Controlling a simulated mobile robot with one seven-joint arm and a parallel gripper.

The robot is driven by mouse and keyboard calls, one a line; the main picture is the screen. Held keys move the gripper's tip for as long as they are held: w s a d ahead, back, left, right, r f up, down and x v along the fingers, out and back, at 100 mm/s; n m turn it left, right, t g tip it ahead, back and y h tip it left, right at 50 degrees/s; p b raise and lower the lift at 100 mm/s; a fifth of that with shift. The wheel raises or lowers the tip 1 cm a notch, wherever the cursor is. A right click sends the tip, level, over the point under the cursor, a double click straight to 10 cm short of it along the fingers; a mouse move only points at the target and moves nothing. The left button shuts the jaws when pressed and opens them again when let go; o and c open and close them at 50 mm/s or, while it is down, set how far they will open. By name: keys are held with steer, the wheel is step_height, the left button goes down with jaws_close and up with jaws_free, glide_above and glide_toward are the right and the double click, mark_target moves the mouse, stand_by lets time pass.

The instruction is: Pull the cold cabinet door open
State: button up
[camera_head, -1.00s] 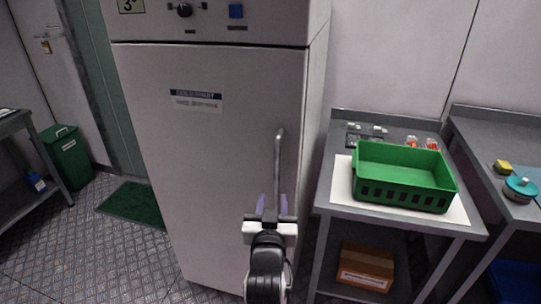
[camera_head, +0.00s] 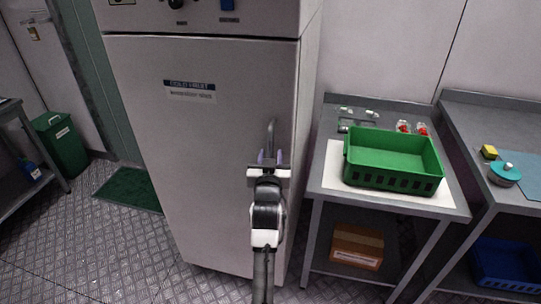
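The cold cabinet (camera_head: 200,150) stands left of centre, and its pale front door looks shut. A vertical bar handle (camera_head: 272,130) is near the door's right edge. My gripper (camera_head: 270,158) is in front of the handle's lower part, with its two purple fingers apart. The fingers appear on either side of the handle's line, with a gap between them. I cannot tell whether they touch the bar or how deep they reach. My gripper and arm hide the handle's lower end.
Right of the cabinet, a grey table (camera_head: 325,120) bears a green crate (camera_head: 395,182), with a cardboard box (camera_head: 357,247) on its lower shelf. A green bin (camera_head: 62,145) and a green floor mat (camera_head: 130,190) are at left. The floor left of my arm is clear.

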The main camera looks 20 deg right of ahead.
steer(key=shift+c, duration=0.5)
jaws_close()
